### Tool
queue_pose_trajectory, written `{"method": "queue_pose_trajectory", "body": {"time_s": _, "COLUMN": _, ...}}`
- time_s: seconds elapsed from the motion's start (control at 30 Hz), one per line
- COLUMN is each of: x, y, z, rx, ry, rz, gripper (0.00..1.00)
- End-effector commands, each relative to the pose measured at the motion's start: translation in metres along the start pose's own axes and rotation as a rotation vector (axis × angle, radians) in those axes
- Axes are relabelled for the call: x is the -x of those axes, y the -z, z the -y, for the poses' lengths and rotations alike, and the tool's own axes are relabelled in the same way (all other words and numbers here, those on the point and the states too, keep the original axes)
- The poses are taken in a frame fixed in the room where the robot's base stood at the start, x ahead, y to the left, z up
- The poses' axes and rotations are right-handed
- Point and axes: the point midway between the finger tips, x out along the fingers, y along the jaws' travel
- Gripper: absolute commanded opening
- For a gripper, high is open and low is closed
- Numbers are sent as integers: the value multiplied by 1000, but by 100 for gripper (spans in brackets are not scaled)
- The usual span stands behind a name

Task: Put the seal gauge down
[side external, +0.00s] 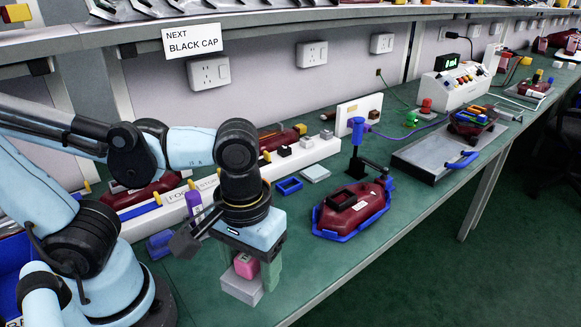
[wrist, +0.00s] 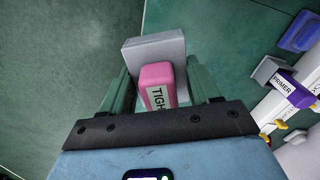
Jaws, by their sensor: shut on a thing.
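The seal gauge is a pink handle block (side external: 245,264) on a light grey base block (side external: 241,288). My gripper (side external: 249,272) points down at the front of the green bench, with its two green fingers shut on the gauge. In the wrist view the pink block (wrist: 157,84), its label partly readable as "TIGH", sits between the fingers (wrist: 160,90). The grey block (wrist: 154,49) shows beyond it. The gauge is close to the bench top; I cannot tell whether its base touches it.
A red lamp (side external: 352,207) in a blue cradle stands to the right, with a black frame on it. A blue frame (side external: 289,186) and a grey pad (side external: 316,174) lie behind. A purple primer bottle (wrist: 285,84) stands nearby. Bench left of the cradle is clear.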

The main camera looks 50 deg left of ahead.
Motion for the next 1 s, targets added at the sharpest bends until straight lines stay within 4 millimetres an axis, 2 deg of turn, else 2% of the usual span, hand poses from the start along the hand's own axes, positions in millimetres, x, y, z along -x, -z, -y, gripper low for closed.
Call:
{"method": "queue_pose_trajectory", "body": {"time_s": 0.3, "x": -34, "y": 51, "z": 27, "rx": 8, "ry": 0, "rz": 0, "gripper": 19}}
{"method": "queue_pose_trajectory", "body": {"time_s": 0.5, "x": -50, "y": 76, "z": 40, "rx": 5, "ry": 0, "rz": 0, "gripper": 19}}
{"method": "queue_pose_trajectory", "body": {"time_s": 0.7, "x": -59, "y": 87, "z": 46, "rx": 0, "ry": 0, "rz": 0, "gripper": 19}}
{"method": "queue_pose_trajectory", "body": {"time_s": 0.87, "x": -64, "y": 89, "z": 47, "rx": -1, "ry": 0, "rz": 0, "gripper": 19}}
{"method": "queue_pose_trajectory", "body": {"time_s": 1.0, "x": -78, "y": 89, "z": 46, "rx": -1, "ry": 0, "rz": 0, "gripper": 19}}
